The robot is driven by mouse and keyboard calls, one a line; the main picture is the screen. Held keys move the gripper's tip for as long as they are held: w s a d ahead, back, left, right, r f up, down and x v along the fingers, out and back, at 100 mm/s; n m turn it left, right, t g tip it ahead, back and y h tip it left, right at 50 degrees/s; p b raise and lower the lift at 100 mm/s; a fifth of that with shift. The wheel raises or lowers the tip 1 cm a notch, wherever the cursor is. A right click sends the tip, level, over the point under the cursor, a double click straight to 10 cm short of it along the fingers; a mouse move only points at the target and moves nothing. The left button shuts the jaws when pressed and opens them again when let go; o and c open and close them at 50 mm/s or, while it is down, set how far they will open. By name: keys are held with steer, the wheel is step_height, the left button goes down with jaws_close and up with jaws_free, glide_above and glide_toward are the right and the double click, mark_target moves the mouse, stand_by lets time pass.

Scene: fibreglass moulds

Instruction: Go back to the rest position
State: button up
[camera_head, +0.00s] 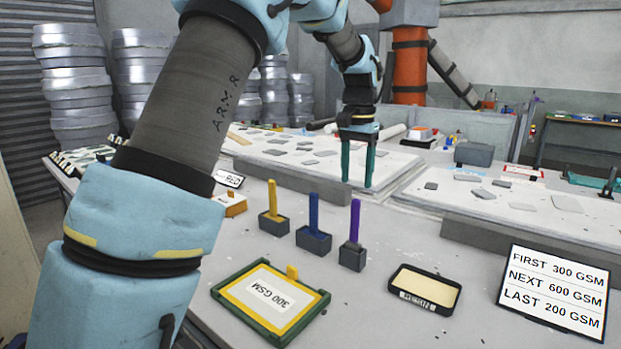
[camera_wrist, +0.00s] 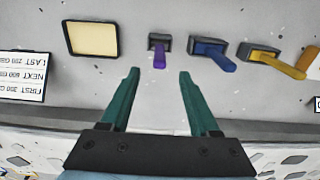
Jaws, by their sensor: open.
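My gripper (camera_head: 358,160) hangs from my arm above the far side of the table, pointing down. Its two green fingers are apart with nothing between them. In the wrist view my gripper (camera_wrist: 159,75) is also open and empty. Three small grey blocks stand in a row on the table, holding a yellow upright piece (camera_head: 272,197), a blue one (camera_head: 313,212) and a purple one (camera_head: 354,220). In the wrist view the purple piece (camera_wrist: 159,56) lies beyond the gap between the fingertips, apart from them.
A green-and-yellow frame (camera_head: 232,296) holds a sheet marked 300 GSM. A black tray (camera_head: 402,290) with a cream surface lies right of it. A sign (camera_head: 556,288) lists FIRST 300, NEXT 600, LAST 200 GSM. A raised slab (camera_head: 505,222) with grey pieces lies behind.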

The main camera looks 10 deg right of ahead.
steer(key=s+a+f+n, duration=0.1)
steer(key=a+f+n, duration=0.15)
steer(key=a, duration=0.65)
steer(key=a+f+n, duration=0.2)
steer(key=a+f, duration=0.1)
steer(key=a, duration=0.6)
steer(key=s+a+f+n, duration=0.2)
steer(key=s+a, duration=0.4)
steer(key=a, duration=0.1)
steer(key=s+a+f+n+t, duration=0.1)
steer(key=s+a+f+n, duration=0.1)
steer(key=s+a, duration=0.4)
steer(key=shift+s+a+f+t, duration=0.25)
steer(key=shift+a+f, duration=0.55)
steer(key=shift+a, duration=0.45)
